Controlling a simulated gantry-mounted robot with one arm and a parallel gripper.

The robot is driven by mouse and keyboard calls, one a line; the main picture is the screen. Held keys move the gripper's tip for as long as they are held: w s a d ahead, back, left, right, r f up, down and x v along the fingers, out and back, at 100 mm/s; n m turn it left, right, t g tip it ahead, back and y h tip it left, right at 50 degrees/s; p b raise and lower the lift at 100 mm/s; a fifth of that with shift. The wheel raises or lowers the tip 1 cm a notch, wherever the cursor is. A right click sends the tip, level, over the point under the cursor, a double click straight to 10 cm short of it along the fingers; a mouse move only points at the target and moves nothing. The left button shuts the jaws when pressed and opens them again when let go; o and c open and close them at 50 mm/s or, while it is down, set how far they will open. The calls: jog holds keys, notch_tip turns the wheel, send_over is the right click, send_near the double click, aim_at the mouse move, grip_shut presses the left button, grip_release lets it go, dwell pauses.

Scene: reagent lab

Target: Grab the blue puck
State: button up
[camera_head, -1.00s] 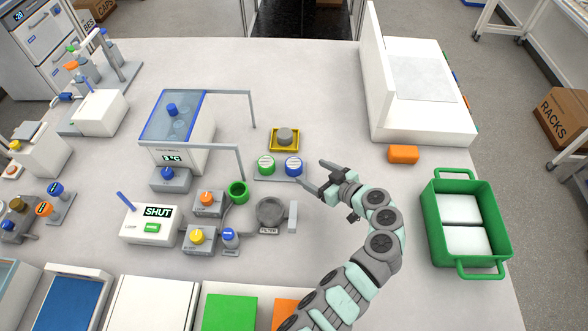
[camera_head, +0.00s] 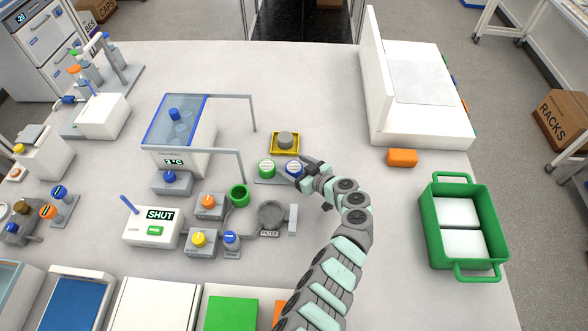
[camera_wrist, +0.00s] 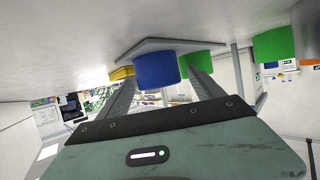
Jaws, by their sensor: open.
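The blue puck (camera_head: 292,167) sits at the right end of a small grey plate, beside the green puck (camera_head: 267,168). My gripper (camera_head: 299,170) is open, low over the table at the right of the blue puck, and partly covers it. In the wrist view the blue puck (camera_wrist: 156,72) lies between the two open fingers (camera_wrist: 160,88), near their tips. I cannot tell whether either finger touches it. The green puck (camera_wrist: 198,63) shows behind the right finger there.
A yellow tray (camera_head: 297,151) with a grey puck stands just behind the plate. A green cup (camera_head: 239,195) and a grey filter dish (camera_head: 271,215) stand in front. An orange block (camera_head: 402,158) and a green crate (camera_head: 435,235) are to the right. The table between is clear.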

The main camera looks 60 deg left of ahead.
jog(key=c, duration=1.5)
